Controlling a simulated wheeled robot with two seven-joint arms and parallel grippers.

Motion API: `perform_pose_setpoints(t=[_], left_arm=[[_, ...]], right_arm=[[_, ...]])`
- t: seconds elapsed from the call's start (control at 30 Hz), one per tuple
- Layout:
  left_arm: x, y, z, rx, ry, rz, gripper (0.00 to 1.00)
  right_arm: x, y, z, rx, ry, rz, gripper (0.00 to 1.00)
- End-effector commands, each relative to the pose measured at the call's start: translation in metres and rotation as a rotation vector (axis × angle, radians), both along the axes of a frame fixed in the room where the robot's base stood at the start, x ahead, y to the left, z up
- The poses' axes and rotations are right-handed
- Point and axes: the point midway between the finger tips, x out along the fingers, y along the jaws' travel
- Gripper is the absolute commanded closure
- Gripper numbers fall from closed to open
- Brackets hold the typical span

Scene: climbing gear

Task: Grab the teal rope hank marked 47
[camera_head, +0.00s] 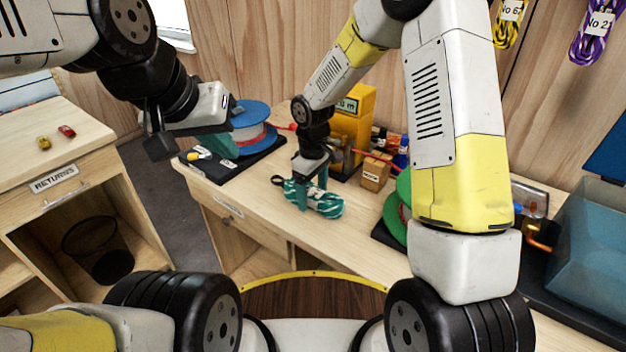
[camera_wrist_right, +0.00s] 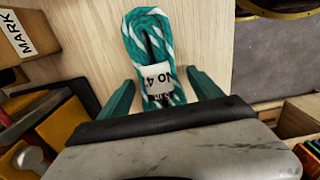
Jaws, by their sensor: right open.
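The teal-and-white rope hank (camera_head: 328,204) lies on the wooden bench below my right gripper (camera_head: 311,189). In the right wrist view the hank (camera_wrist_right: 150,28) has a white tag reading "No 4" with the last digit partly cut off. My right gripper (camera_wrist_right: 162,94) is open, one teal finger on each side of the hank's tagged end, with visible gaps. Whether the fingertips reach bench level is unclear. My left gripper (camera_head: 220,145) hangs at the left by the blue spool, away from the hank; its jaw opening is unclear.
A blue spool (camera_head: 252,114) stands on a dark base at the bench's left. A yellow machine (camera_head: 352,125), a small cardboard box (camera_head: 375,173) and a green spool (camera_head: 398,207) stand near the hank. A returns desk (camera_head: 60,150) is at far left. Yellow and purple hanks hang on the wall.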

Motion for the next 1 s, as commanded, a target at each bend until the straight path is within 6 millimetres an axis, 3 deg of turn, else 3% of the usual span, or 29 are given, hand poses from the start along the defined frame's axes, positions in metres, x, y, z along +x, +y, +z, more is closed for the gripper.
perform_pose_setpoints(t=[0.13, 0.17, 0.53, 1.0], left_arm=[[0.000, 0.000, 0.000, 0.000, 0.000, 0.000, 1.00], [0.000, 0.000, 0.000, 0.000, 0.000, 0.000, 1.00], [0.000, 0.000, 0.000, 0.000, 0.000, 0.000, 1.00], [0.000, 0.000, 0.000, 0.000, 0.000, 0.000, 1.00]], right_arm=[[0.000, 0.000, 0.000, -0.001, -0.001, 0.000, 0.25], [0.000, 0.000, 0.000, -0.001, -0.001, 0.000, 0.29], [0.000, 0.000, 0.001, 0.000, -0.001, 0.000, 1.00], [0.002, 0.000, 0.012, 0.002, -0.005, -0.001, 1.00]])
